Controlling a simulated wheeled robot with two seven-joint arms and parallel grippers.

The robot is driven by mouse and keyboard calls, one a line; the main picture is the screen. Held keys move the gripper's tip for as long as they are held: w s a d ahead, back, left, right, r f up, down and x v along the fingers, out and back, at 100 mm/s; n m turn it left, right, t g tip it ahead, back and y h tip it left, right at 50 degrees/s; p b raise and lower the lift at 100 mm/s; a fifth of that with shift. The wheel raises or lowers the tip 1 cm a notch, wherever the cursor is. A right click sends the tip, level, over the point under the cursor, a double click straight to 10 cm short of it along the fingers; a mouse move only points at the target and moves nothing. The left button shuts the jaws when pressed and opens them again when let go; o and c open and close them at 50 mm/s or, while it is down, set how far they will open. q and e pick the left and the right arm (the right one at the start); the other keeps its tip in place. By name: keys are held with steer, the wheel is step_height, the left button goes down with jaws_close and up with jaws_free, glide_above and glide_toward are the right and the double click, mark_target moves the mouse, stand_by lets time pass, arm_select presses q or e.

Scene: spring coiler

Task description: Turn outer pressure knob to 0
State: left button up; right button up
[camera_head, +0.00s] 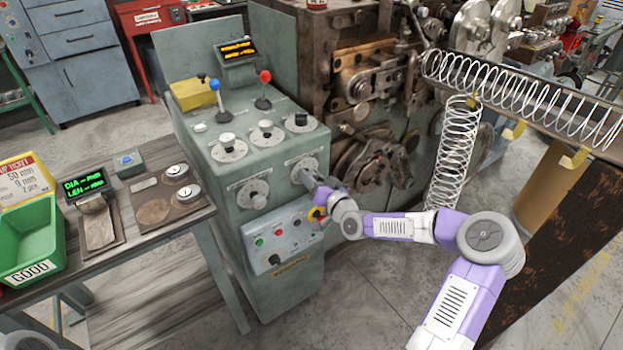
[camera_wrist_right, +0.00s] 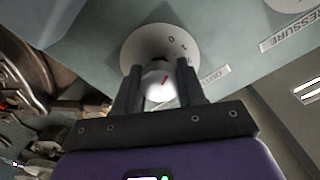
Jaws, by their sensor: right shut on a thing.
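My right gripper (camera_wrist_right: 158,88) is shut on this knob, one dark finger on each side. My left gripper is not in view.
Another dial knob (camera_head: 253,194) sits left of the held one. Below is a button panel (camera_head: 283,234) with a red and yellow knob (camera_head: 316,214) close under my right wrist. Levers stand on the cabinet top. A wire coil (camera_head: 457,150) hangs near my right arm.

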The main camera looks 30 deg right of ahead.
steer(key=shift+n, duration=0.5)
steer(key=o, duration=1.1)
steer(key=shift+c, duration=0.2)
steer(key=s+p, duration=0.2)
steer(key=s, duration=0.5)
steer(key=shift+s+d, duration=0.25)
steer(key=shift+d, duration=0.05)
